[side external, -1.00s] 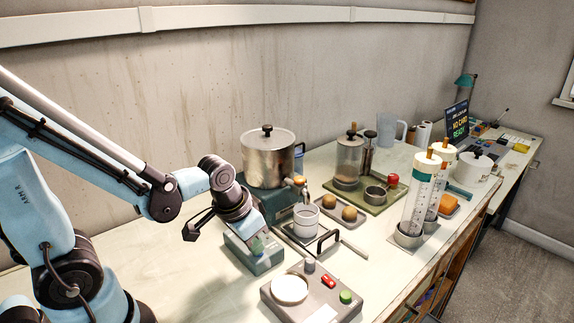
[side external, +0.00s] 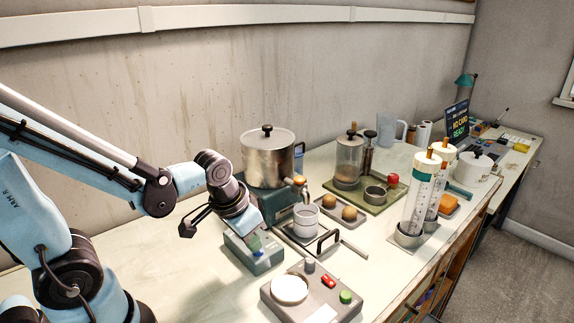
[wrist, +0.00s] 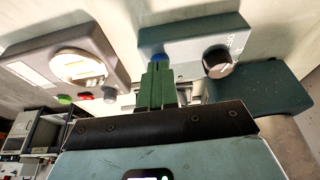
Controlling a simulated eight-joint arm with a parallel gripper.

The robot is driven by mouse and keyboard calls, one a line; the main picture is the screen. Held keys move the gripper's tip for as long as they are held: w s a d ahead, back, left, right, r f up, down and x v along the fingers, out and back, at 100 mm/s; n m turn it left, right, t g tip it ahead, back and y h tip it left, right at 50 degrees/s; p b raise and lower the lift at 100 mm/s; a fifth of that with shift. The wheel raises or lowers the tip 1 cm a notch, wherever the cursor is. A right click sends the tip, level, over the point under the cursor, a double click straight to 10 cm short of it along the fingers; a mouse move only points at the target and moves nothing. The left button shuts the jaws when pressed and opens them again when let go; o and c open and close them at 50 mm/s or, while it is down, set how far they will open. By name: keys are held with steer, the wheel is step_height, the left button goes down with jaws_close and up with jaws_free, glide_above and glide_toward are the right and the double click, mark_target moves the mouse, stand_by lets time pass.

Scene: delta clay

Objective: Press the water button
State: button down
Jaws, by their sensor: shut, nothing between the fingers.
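A low teal box (side external: 254,258) stands on the bench, just below my gripper. In the wrist view the box (wrist: 196,32) carries a blue button (wrist: 160,58) and a dark round knob (wrist: 217,61) to its right. My gripper (wrist: 157,68) is shut and empty, its green fingers side by side. Their tips lie right at the blue button in the wrist view and cover part of its near side. In the side view my gripper (side external: 256,243) points down at the box top. I cannot tell whether the tips touch the button.
A grey unit (side external: 277,297) with a white round pad, a red button and a green button stands in front. A steel pot (side external: 268,165) on a teal base and a white cup (side external: 305,218) stand close behind and right. Bare bench lies left of the box.

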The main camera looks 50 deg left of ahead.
steer(key=v, duration=0.6)
steer(key=shift+r, duration=0.3)
stand_by(0.8)
steer(key=shift+w+d+r+t, duration=0.2)
steer(key=shift+w+r+t, duration=0.25)
steer(key=shift+t, duration=0.4)
steer(key=shift+w+d+r+t, duration=0.15)
steer(key=shift+w+r+t, duration=0.15)
steer(key=shift+r+t, duration=0.4)
steer(key=shift+f, duration=0.15)
